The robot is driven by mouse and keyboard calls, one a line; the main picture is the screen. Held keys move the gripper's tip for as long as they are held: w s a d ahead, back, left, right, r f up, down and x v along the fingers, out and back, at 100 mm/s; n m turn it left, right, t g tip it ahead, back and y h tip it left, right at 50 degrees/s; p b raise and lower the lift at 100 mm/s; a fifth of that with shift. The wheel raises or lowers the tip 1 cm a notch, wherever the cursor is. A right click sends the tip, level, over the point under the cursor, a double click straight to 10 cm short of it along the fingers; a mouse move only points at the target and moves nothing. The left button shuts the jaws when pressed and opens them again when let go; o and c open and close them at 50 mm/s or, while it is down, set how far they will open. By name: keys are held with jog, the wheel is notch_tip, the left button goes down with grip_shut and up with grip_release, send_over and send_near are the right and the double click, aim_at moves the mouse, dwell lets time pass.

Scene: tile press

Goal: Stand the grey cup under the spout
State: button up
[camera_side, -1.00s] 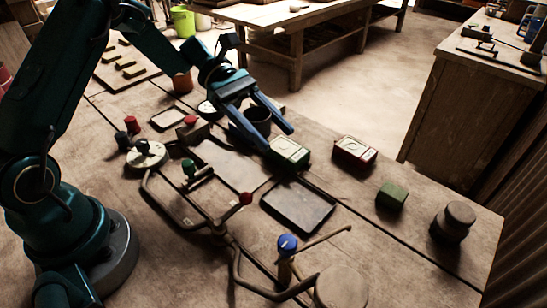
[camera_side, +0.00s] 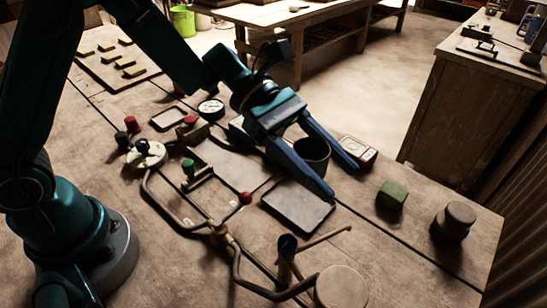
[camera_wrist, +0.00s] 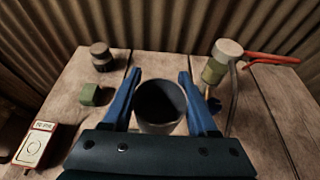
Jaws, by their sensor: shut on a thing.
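The grey cup (camera_side: 312,153) is between the two blue fingers of my gripper (camera_side: 342,182), which is shut on it. In the side view the cup looks upright, and its gap to the table is hard to judge. In the wrist view the cup's dark open mouth (camera_wrist: 160,100) shows between the fingers (camera_wrist: 159,75). A post with a dark blue knob (camera_side: 287,246) and a thin rod (camera_side: 325,240) stands at the front of the side view, apart from the cup. I cannot tell for sure which part is the spout.
A dark flat tray (camera_side: 297,205) lies just in front of the gripper. A red-edged box (camera_side: 357,152), a green block (camera_side: 391,195) and a dark lidded jar (camera_side: 453,222) stand to the right. Bent pipes (camera_side: 240,265) run along the front. Bare table lies between tray and block.

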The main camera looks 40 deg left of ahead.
send_near(354, 264)
jog(key=shift+d+r, duration=0.45)
jog(key=shift+d, duration=0.15)
jog(key=x, duration=0.3)
jog(key=shift+d+r, duration=0.25)
jog(key=shift+d, duration=0.7)
jog(key=d, duration=0.3)
jog(key=shift+d, duration=0.35)
jog(key=shift+a+f, duration=0.2)
jog(key=shift+f, duration=0.3)
jog(key=shift+f, duration=0.2)
jog(key=o, duration=1.4)
